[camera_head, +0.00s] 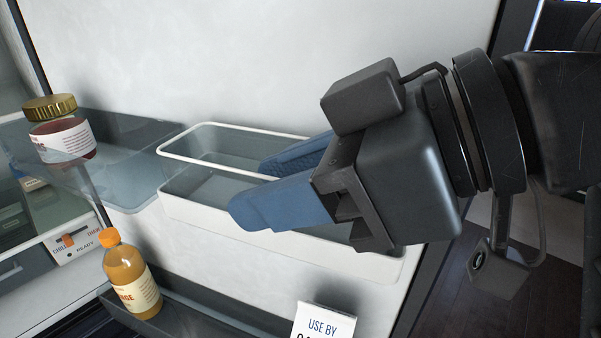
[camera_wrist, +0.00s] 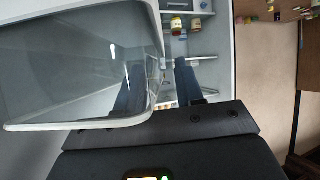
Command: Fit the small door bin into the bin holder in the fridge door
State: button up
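The small door bin (camera_head: 200,158) is clear with a white rim. It stands at the white bin holder (camera_head: 200,210) on the fridge door, its rim above the holder's front edge. I cannot tell if it is fully down. Its right end is hidden behind my gripper. My gripper (camera_head: 250,195) has two blue fingers, spread apart. One is in front of the bin's front rim, the other is behind it. In the wrist view the clear bin (camera_wrist: 70,60) fills the left side, with one finger seen through it and the other outside its wall.
An orange bottle (camera_head: 131,275) stands in a lower dark rack (camera_head: 190,320). A "USE BY" card (camera_head: 323,322) is below the holder. The door panel (camera_head: 270,50) above is clear.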

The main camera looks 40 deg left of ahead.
jog(key=v, duration=0.7)
jog(key=shift+w+d+r, duration=0.1)
jog(key=shift+d+r, duration=0.1)
jog(key=shift+d, duration=0.1)
jog(key=shift+d, duration=0.1)
